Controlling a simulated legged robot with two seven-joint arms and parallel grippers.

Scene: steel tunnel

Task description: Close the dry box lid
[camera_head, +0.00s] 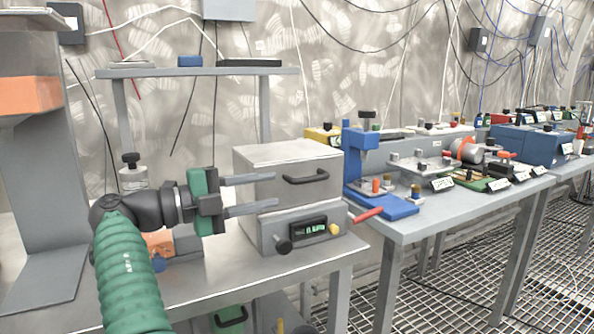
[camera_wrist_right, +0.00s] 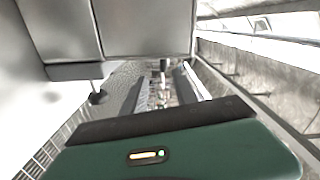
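The dry box is a grey metal box on the left bench in the head view. Its upper part, the lid (camera_head: 263,155), has a dark bar handle on the front. The lower body (camera_head: 268,228) carries a small green-lit display, a black knob and a yellow knob. A seam parts lid and body; I cannot tell how far the lid stands open. My right gripper (camera_head: 276,191) is open and empty, its two fingers pointing right at the box's left side. Contact cannot be told. The spread fingers also show in the right wrist view (camera_wrist_right: 168,90). My left gripper is out of view.
The box stands on a grey bench (camera_head: 225,278). To the right, a second table (camera_head: 450,204) holds a blue stand (camera_head: 358,165) and several instruments. Grating covers the floor.

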